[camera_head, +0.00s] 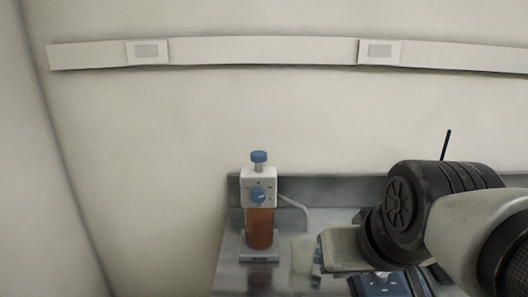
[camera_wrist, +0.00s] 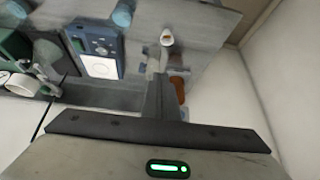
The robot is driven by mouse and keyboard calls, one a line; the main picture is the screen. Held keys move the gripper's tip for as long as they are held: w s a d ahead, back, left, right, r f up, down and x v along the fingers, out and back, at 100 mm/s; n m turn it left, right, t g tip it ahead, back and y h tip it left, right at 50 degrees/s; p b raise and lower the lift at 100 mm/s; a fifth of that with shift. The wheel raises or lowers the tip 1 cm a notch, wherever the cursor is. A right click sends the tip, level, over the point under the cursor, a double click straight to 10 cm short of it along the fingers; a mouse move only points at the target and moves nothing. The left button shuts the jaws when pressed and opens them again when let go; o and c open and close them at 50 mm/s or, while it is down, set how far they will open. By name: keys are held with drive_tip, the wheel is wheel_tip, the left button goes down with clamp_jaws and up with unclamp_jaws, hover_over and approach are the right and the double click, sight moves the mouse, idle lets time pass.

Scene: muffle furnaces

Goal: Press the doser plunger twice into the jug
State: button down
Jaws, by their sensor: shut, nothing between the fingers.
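The doser stands at the left of the bench in the head view: an amber bottle (camera_head: 259,228) under a white head (camera_head: 259,188) with a blue knob. Its blue-capped plunger (camera_head: 259,157) stands raised on top. A thin pale spout tube (camera_head: 293,204) curves down to the right. A pale translucent shape (camera_head: 302,256) below the spout looks like the jug, but its outline is unclear. My gripper (camera_wrist: 158,70) is shut and empty in the wrist view, with part of the amber bottle (camera_wrist: 179,91) just right of the fingers. It is apart from the plunger.
A blue device with a white plate (camera_wrist: 98,66) lies on the bench, left of my fingers in the wrist view. Blue cylinders (camera_wrist: 122,14) and green equipment (camera_wrist: 14,47) are also there. A low grey upstand (camera_head: 335,188) backs the bench. Air above the doser is clear.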

drive_tip(key=w+a+r+t+p, duration=0.1)
drive_tip(key=w+a+r+t, duration=0.2)
drive_tip(key=w, duration=0.6)
drive_tip(key=w+a+r+t+p, duration=0.2)
drive_tip(key=w+a, duration=0.4)
drive_tip(key=w, duration=0.4)
drive_tip(key=w+a+r+t+p, duration=0.1)
drive_tip(key=w+a+r+t, duration=0.3)
drive_tip(key=w, duration=0.6)
drive_tip(key=shift+a+r+h, duration=0.3)
drive_tip(key=shift+a+r, duration=0.1)
drive_tip(key=shift+a, duration=0.45)
hover_over(259, 167)
drive_tip(key=f, duration=0.5)
drive_tip(key=shift+s, duration=0.4)
drive_tip(key=shift+f, duration=0.7)
